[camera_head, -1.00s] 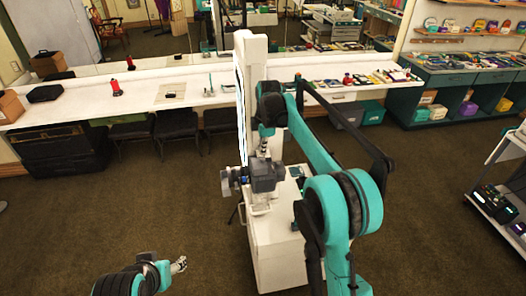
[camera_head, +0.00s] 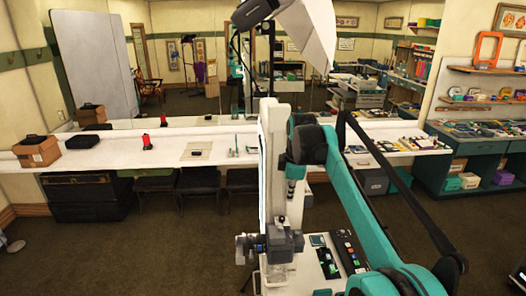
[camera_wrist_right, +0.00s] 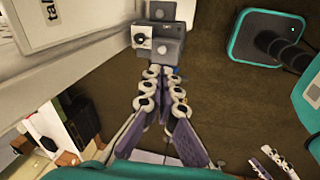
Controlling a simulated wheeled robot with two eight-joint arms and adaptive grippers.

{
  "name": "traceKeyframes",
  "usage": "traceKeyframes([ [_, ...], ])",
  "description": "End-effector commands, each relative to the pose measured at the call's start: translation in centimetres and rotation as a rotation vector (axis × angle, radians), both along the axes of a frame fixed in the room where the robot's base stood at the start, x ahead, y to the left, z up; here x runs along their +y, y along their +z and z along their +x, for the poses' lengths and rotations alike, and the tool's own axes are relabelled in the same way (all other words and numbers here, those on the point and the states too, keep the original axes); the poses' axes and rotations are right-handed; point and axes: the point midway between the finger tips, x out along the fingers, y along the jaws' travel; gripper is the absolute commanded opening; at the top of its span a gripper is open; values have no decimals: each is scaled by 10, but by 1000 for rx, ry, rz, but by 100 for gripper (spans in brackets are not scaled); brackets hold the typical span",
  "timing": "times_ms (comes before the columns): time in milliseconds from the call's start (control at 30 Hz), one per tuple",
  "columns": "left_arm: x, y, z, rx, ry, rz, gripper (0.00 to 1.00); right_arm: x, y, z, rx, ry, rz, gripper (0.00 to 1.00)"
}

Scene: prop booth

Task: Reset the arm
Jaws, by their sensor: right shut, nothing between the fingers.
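My right gripper (camera_head: 291,190) hangs fingers down at the end of the teal right arm, above a grey camera-like device on the white booth unit. In the right wrist view its fingers (camera_wrist_right: 160,72) are together with nothing between them, and the grey device (camera_wrist_right: 158,42) is just beyond the tips. The device (camera_head: 278,243) also shows below the gripper in the head view. My left gripper is out of the head view now; pale finger parts (camera_wrist_right: 279,162) at the lower right of the wrist view look like it, but their opening is unclear.
The white booth unit (camera_head: 277,135) stands upright close to my right arm, with a panel of dark items (camera_head: 340,256) at its lower right. A long white counter (camera_head: 110,150) runs behind, with a red item (camera_head: 147,142) and boxes. Brown floor (camera_head: 150,245) is open at left.

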Motion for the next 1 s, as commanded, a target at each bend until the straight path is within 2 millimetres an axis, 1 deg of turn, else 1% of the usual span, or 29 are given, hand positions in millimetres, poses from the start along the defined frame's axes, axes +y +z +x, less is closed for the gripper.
traceKeyframes([
  [33,0,-30,0,0,0,0,56,-4,-25,-17,-15,-65,15,0],
  [67,0,-41,-1,0,0,0,56,-7,-34,-27,-27,-115,26,0],
  [100,0,-55,-1,0,0,0,56,-10,-47,-41,-42,-182,43,0],
  [167,0,-76,-1,1,0,0,56,-16,-67,-63,-65,-283,72,0],
  [200,0,-89,-1,1,0,0,56,-19,-81,-79,-82,-350,92,0],
  [267,0,-108,-1,1,0,0,56,-24,-105,-102,-105,-447,124,0],
  [300,0,-121,-1,0,0,0,56,-27,-122,-119,-119,-512,147,0],
  [367,0,-140,-1,0,0,0,56,-31,-149,-144,-143,-609,184,0],
  [400,0,-153,-1,0,0,0,56,-34,-169,-160,-158,-673,209,0],
  [467,0,-173,-1,0,0,0,56,-38,-201,-186,-179,-769,249,0],
  [500,0,-185,-1,0,0,0,56,-41,-224,-203,-193,-833,278,0],
  [567,0,-205,-1,0,0,0,56,-44,-260,-228,-212,-926,322,0],
  [600,0,-217,-1,0,0,0,56,-46,-284,-244,-226,-986,354,0],
  [667,0,-234,-1,0,0,0,56,-49,-320,-266,-243,-1070,399,0],
  [700,0,-244,-1,0,0,0,56,-50,-342,-280,-252,-1121,428,0],
  [800,0,-262,-1,0,0,0,56,-53,-387,-305,-270,-1225,489,0],
  [900,1,-272,-1,0,0,0,56,-54,-415,-320,-282,-1291,532,0],
  [1000,1,-275,-1,0,0,0,56,-55,-427,-327,-287,-1325,552,0],
])
